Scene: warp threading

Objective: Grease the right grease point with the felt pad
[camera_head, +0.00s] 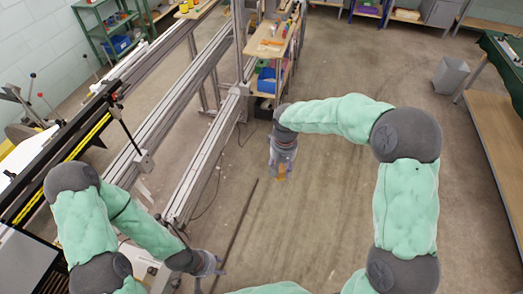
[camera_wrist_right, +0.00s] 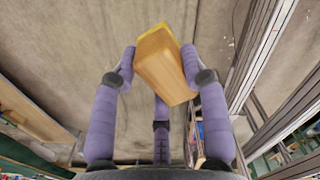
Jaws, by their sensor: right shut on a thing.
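My right gripper (camera_head: 281,168) hangs over the open floor, right of the long metal rails. It is shut on a wooden block with a yellow end, which looks like the felt pad (camera_wrist_right: 165,66). In the right wrist view the purple fingers (camera_wrist_right: 158,62) press the block from both sides, and it sits tilted between them. I cannot make out the right grease point.
A machine frame with long metal rails (camera_head: 205,150) runs along the left. A small wooden shelf cart (camera_head: 270,45) stands at its far end. A wooden bench (camera_head: 495,140) and a grey bin (camera_head: 450,75) are at the right. The middle floor is clear.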

